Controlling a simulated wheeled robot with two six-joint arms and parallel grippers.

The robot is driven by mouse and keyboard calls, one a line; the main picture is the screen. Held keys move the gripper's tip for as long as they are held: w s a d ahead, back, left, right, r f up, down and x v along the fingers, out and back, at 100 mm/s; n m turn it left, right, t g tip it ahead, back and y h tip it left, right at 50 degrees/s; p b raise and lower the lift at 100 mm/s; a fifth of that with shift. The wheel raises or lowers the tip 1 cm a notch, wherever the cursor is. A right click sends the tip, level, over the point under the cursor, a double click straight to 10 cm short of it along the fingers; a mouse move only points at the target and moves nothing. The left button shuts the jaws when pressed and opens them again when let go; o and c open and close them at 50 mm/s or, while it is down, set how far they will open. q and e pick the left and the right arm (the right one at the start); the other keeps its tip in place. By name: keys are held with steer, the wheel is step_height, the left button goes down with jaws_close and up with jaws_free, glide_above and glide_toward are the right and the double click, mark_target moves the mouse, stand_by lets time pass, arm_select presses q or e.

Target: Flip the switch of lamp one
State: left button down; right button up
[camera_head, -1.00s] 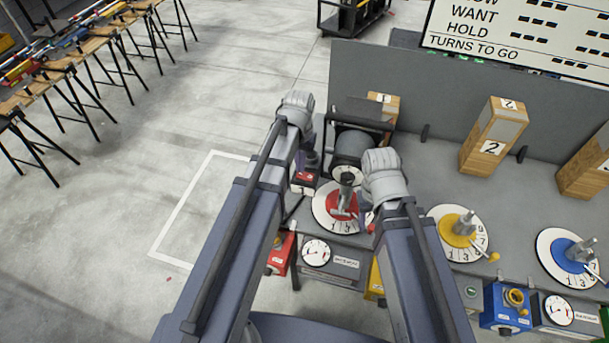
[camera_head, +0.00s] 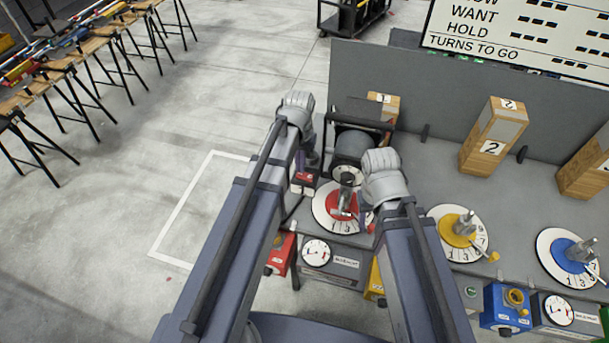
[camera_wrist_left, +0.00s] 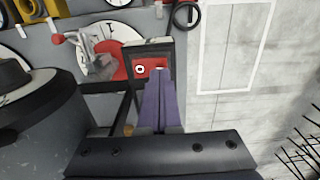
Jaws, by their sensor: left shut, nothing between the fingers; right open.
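A small black box with a red face (camera_head: 304,182) stands at the left edge of the bench, left of the red dial. In the left wrist view its red panel (camera_wrist_left: 151,68) carries a white ring mark. My left gripper (camera_head: 312,160) is right at this box. Its purple fingers (camera_wrist_left: 160,72) are together and empty, their tips at the panel; I cannot tell whether they touch it. My right gripper (camera_head: 374,208) is beside the red dial (camera_head: 325,212), and its fingers are mostly hidden by its own wrist. A wooden block marked 1 (camera_head: 384,103) stands behind.
A dark drum (camera_head: 353,145) stands behind the red dial. Yellow (camera_head: 447,240) and blue (camera_head: 553,262) dials, a block marked 2 (camera_head: 492,140) and a grey back panel (camera_head: 420,95) lie to the right. Open floor with a white outline (camera_head: 185,208) is at the left.

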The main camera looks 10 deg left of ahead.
mark_target(300, 174)
arm_select(q)
steer(key=shift+f+b, duration=0.9)
steer(key=shift+b, duration=0.05)
stand_by(0.5)
step_height(300, 174, up, 7)
steer(key=p, duration=0.7)
stand_by(0.5)
